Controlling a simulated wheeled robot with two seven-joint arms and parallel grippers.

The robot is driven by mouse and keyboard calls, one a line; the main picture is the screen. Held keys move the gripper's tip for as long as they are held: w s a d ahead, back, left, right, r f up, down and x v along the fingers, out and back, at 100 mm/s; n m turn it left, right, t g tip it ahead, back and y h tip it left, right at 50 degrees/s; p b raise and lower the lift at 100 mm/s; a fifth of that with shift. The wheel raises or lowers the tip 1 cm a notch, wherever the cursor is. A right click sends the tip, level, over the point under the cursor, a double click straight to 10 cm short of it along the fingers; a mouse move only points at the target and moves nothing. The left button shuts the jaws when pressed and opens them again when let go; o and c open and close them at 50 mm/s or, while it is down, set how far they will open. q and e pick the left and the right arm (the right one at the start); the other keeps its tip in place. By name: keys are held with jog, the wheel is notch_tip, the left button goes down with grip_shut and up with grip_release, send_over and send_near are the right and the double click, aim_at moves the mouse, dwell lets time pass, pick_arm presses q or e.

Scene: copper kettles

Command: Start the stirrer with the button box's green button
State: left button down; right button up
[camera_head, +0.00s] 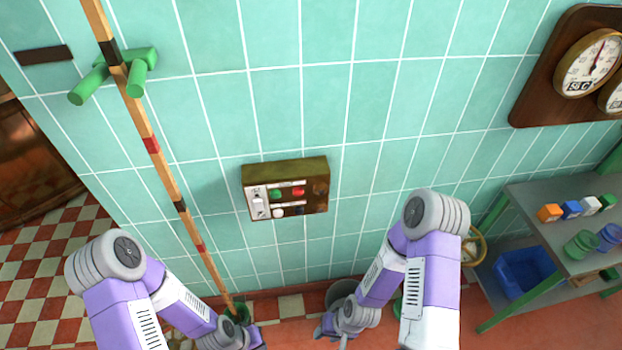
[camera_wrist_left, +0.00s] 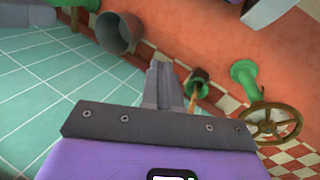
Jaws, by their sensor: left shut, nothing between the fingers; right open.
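The button box (camera_head: 256,176) is mounted on the tiled wall in the middle of the head view. Its green button (camera_head: 276,194) sits in the upper row, left of a red button (camera_head: 298,191). A white button (camera_head: 278,212) is below the green one, and a pale switch (camera_head: 257,204) is at the left. My left gripper (camera_head: 255,340) is low in the head view, below and apart from the box. Its fingers (camera_wrist_left: 162,72) are shut and empty in the left wrist view. My right gripper (camera_head: 329,331) is low too, open and below the box. No stirrer is identifiable.
A banded wooden pole (camera_head: 166,162) rises past a green wall bracket (camera_head: 140,72), left of the box. A copper kettle (camera_head: 35,160) stands at far left. A bench (camera_head: 540,200) is at right. A bucket (camera_wrist_left: 118,32) shows in the left wrist view. The wall around the box is clear.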

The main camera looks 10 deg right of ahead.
pick_arm(q)
jog(key=shift+d, duration=0.1)
jog(key=shift+w+r, duration=0.1)
jog(key=w+d+r+m+t, duration=0.2)
jog(key=w+r+m+t, duration=0.3)
jog(key=w+r+m, duration=0.65)
jog(key=w+d+r+m+t+h, duration=0.1)
jog(key=w+d+r+m+t, duration=0.1)
jog(key=r+m, duration=0.5)
jog(key=w+d+r+m+t+h, duration=0.1)
jog(key=w+d+r+m+t, duration=0.1)
jog(key=d+r+m, duration=0.3)
notch_tip(320, 180, up, 4)
jog(key=w+m, duration=0.1)
jog(key=m, duration=0.1)
jog(key=shift+w+d+r+m, duration=0.15)
jog(key=shift+w+m, duration=0.1)
jog(key=shift+m, duration=0.1)
